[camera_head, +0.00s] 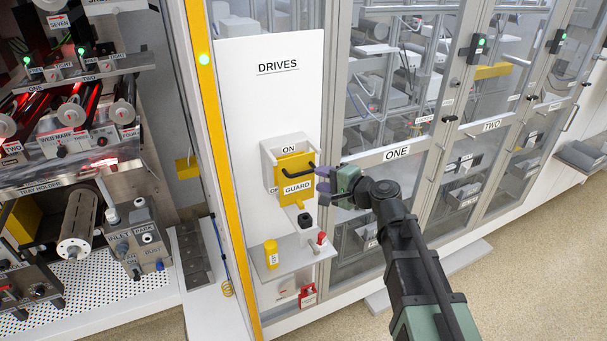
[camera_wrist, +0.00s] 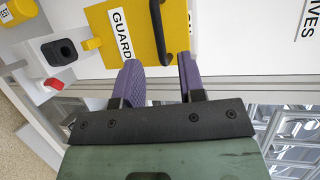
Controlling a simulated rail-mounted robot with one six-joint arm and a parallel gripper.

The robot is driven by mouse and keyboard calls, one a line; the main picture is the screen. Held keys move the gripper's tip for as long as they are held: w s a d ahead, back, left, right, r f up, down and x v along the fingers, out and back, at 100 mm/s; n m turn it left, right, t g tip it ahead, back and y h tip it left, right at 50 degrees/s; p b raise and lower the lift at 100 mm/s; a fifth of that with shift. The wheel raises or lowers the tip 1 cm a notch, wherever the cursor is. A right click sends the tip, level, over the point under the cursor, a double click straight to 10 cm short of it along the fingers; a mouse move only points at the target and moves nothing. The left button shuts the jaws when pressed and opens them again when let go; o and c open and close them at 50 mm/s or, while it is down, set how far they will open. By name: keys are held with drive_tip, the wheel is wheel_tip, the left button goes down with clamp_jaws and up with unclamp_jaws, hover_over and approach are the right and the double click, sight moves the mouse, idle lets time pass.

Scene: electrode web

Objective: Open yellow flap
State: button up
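The yellow flap (camera_head: 294,176), labelled GUARD, sits in a grey housing on the white DRIVES panel, with ON above it. In the wrist view the flap (camera_wrist: 144,45) and the handle (camera_wrist: 160,28) are straight ahead. My gripper (camera_head: 324,178) is just to the right of the handle. In the wrist view its two purple fingers (camera_wrist: 158,70) are apart, with the near end of the handle at or just beyond the gap between the tips. Nothing is gripped.
Glass door ONE (camera_head: 396,153) is to the right. A yellow post (camera_head: 225,180) stands to the left.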

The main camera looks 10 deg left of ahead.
sight(303, 173)
drive_tip(key=b+x, duration=0.1)
drive_tip(key=x, duration=0.6)
drive_tip(key=shift+a+f, duration=0.1)
clamp_jaws()
